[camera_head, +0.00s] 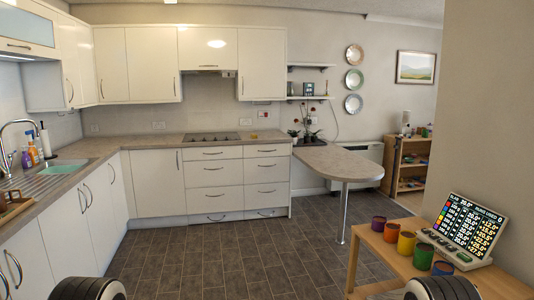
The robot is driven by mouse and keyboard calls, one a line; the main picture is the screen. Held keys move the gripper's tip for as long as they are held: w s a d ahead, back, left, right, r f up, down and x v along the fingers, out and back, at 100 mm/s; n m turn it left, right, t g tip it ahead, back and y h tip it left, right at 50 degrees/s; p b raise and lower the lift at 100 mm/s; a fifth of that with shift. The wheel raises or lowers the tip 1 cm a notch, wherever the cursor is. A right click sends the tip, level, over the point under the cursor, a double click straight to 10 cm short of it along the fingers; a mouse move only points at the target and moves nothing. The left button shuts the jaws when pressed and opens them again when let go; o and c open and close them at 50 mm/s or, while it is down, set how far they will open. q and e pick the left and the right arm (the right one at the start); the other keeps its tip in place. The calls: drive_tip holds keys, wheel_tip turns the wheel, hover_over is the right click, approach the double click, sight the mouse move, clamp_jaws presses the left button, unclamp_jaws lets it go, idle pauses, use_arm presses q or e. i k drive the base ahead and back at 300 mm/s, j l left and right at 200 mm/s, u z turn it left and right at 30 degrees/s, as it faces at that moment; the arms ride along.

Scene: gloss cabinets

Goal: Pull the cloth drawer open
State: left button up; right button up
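Two side-by-side stacks of white drawers stand under the hob counter at the back of the kitchen. The left stack's drawers (213,170) and the right stack's drawers (266,172) all look shut, each with a curved metal handle. Nothing marks which one is the cloth drawer, and no cloth shows. The drawers are across the room from me. Parts of my own arms show at the bottom left and bottom right edges. Neither gripper is in view.
The dark tiled floor (215,262) is clear up to the drawers. A rounded peninsula counter (340,163) on a metal leg juts out right of them. A wooden table (403,262) with colored cups and a display (465,230) stands close at right. White cabinets (80,220) line the left.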

sight(249, 151)
drive_tip(key=i, duration=2.1)
drive_tip(key=j+u, duration=0.05)
drive_tip(key=j, duration=0.05)
